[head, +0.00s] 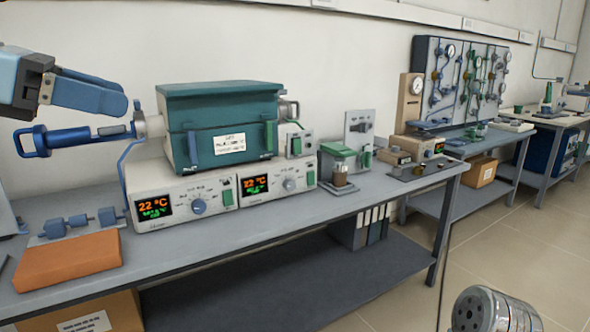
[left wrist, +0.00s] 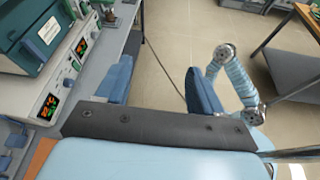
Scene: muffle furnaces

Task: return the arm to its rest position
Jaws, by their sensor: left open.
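My left gripper (head: 122,95) is at the upper left of the head view, raised above the bench and left of the green furnace. Its blue fingers point right, with the blue handle (head: 75,138) of the furnace below them. In the left wrist view my left gripper (left wrist: 160,78) has its two blue fingers well apart, with nothing between them but bench edge and floor. The green furnace (head: 205,105) sits on white control units (head: 185,210) that read 22 °C. My right gripper is not in view; jointed links of mine show at the right of the wrist view.
The grey bench (head: 290,222) runs along the wall. An orange-brown block (head: 68,260) lies at its front left, near small blue fittings (head: 78,224). A green-lidded jar (head: 338,165) stands right of the controls. A panel of gauges (head: 462,80) stands farther back.

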